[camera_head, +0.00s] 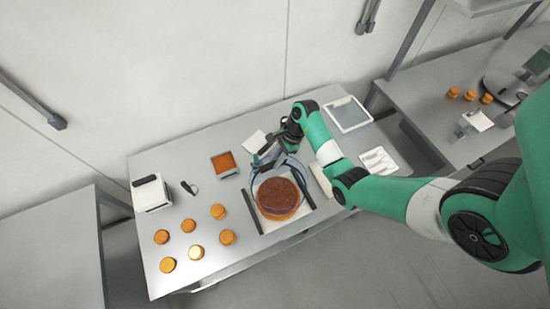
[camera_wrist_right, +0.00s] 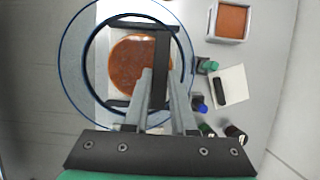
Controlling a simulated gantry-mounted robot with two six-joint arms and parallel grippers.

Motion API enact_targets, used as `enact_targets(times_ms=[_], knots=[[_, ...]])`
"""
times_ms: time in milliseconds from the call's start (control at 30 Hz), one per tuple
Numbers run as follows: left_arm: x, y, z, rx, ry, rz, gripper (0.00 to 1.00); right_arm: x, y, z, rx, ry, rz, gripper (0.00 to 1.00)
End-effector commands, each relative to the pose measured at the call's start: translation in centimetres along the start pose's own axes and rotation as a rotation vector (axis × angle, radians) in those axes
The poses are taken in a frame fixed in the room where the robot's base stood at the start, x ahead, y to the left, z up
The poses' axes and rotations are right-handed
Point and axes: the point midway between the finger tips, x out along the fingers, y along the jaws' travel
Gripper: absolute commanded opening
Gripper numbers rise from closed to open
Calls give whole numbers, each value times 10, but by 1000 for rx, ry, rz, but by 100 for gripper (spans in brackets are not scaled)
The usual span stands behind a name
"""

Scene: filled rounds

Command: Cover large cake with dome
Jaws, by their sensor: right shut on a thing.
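The large cake (camera_head: 278,196) is round and brown and sits on a white board (camera_head: 272,224) at the front middle of the table. It also shows in the wrist view (camera_wrist_right: 132,66). The clear, bluish dome (camera_head: 257,175) hangs over the cake, its rim circling the cake in the wrist view (camera_wrist_right: 66,72). I cannot tell how much gap is left between the rim and the board. My right gripper (camera_head: 276,150) is shut on the dome's top, at the back side of the cake; its fingers (camera_wrist_right: 155,82) show in the wrist view. My left gripper is not in view.
Several small orange rounds (camera_head: 189,226) stand at the left front. A white box (camera_head: 150,192), an orange-filled tray (camera_head: 224,164) and a white card (camera_head: 255,142) stand further back. A grey-white tray (camera_head: 348,115) lies at the back right. Dark bars flank the cake's board.

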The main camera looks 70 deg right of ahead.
Motion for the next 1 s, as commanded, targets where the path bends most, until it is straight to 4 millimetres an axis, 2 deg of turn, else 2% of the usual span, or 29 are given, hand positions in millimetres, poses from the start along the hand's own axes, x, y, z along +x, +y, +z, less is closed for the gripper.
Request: enact_targets(times_ms=[367,800,1000], knots=[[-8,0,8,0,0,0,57,39,1,-16,-1,0,2,0],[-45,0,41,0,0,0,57,81,0,-34,-1,1,0,0],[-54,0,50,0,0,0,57,99,0,-41,-1,0,1,0]])
